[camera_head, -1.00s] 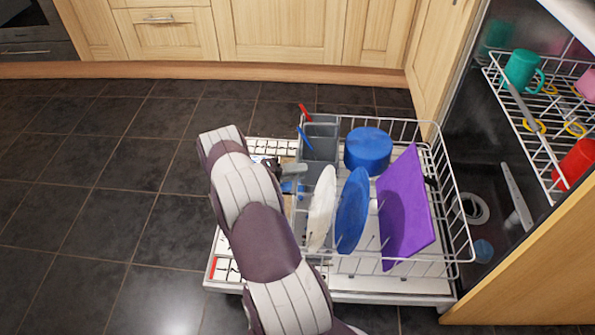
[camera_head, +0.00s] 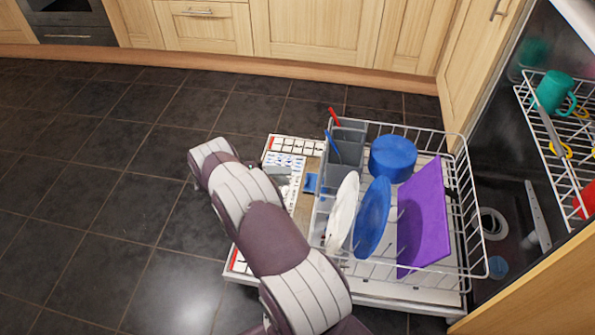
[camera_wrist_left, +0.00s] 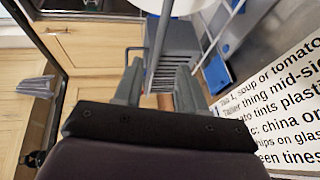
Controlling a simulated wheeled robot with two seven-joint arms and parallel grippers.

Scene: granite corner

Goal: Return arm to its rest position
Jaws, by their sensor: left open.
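My left arm (camera_head: 262,232) reaches up from the bottom of the head view. A grey cutlery basket (camera_head: 345,145) stands in the rack, with a red handle (camera_head: 335,118) and a blue handle (camera_head: 333,146) sticking up. My right gripper is not in view.
The rack holds a white plate (camera_head: 341,212), a blue plate (camera_head: 372,218), a blue bowl (camera_head: 392,158) and a purple board (camera_head: 424,215). The upper rack (camera_head: 548,140) holds a green mug (camera_head: 553,92). The dark floor (camera_head: 90,200) at left is clear.

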